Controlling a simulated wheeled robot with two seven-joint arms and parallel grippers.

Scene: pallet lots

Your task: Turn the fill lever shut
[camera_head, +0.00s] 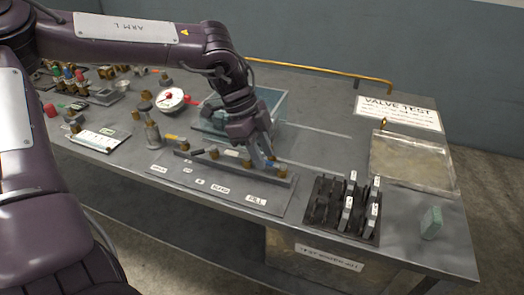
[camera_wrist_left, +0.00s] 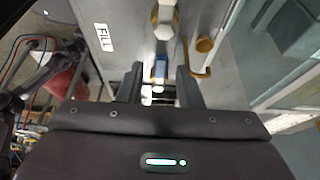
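The valve manifold (camera_head: 235,168) is a grey bar with brass fittings near the table's front edge. The FILL label (camera_head: 256,199) lies in front of its right end and also shows in the left wrist view (camera_wrist_left: 104,37). My left gripper (camera_head: 264,157) points down at that end. In the left wrist view its two dark fingers (camera_wrist_left: 159,88) are apart. The blue fill lever (camera_wrist_left: 160,67) shows between them, with a gap on each side. A brass fitting (camera_wrist_left: 165,17) is just beyond it. The lever is mostly hidden in the head view. My right gripper is not in view.
A clear tank (camera_head: 212,118) stands behind the manifold. To the right are a black rack (camera_head: 318,210) with several labelled tags, a shallow clear tray (camera_head: 410,162) and a green block (camera_head: 431,222). A gauge (camera_head: 171,99) and small fittings stand at left.

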